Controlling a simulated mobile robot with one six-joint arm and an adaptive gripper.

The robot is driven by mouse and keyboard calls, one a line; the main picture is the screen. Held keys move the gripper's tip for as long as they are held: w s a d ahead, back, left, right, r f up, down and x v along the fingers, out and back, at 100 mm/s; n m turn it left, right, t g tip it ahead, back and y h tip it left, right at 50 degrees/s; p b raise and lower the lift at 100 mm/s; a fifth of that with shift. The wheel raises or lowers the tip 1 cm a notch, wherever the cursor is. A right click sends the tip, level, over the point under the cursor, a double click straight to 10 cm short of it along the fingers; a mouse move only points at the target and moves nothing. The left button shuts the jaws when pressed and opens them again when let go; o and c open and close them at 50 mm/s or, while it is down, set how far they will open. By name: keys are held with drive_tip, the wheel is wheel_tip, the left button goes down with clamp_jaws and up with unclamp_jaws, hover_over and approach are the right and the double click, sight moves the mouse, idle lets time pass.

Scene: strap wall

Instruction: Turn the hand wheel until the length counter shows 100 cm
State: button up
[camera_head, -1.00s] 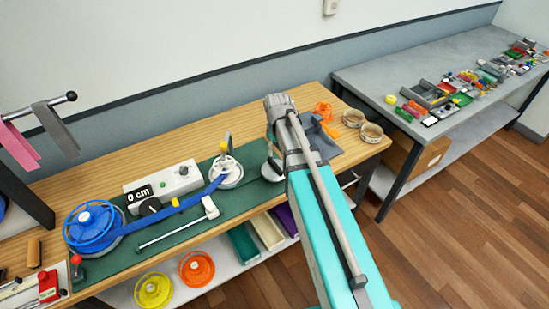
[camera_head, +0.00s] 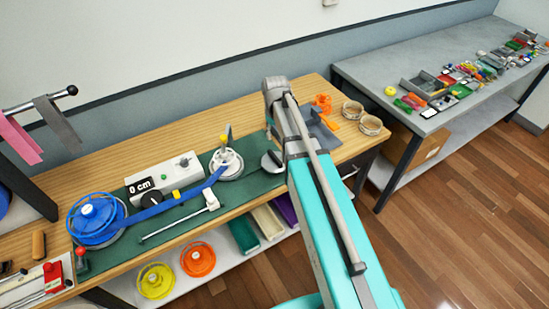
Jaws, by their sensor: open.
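The length counter (camera_head: 140,186) on the white box shows 0 cm. A white hand wheel (camera_head: 227,167) with a yellow knob (camera_head: 223,139) stands on the green mat, right of the box. A blue strap (camera_head: 178,203) runs from the blue spool (camera_head: 92,214) at the left to the wheel. My teal and grey arm reaches over the bench right of the wheel, apart from it in the picture. My gripper's fingers cannot be made out; the arm's grey end hides that area.
A metal rod with a white block (camera_head: 211,200) lies in front of the strap. A grey tray (camera_head: 318,130), orange parts (camera_head: 322,104) and tape rolls (camera_head: 370,125) are at the bench's right end. Coloured spools (camera_head: 197,259) sit on the lower shelf. A cluttered grey table (camera_head: 375,73) stands at the right.

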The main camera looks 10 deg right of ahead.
sight(275, 156)
drive_tip(key=shift+f+b, duration=6.45)
drive_tip(key=shift+f, duration=0.2)
clamp_jaws()
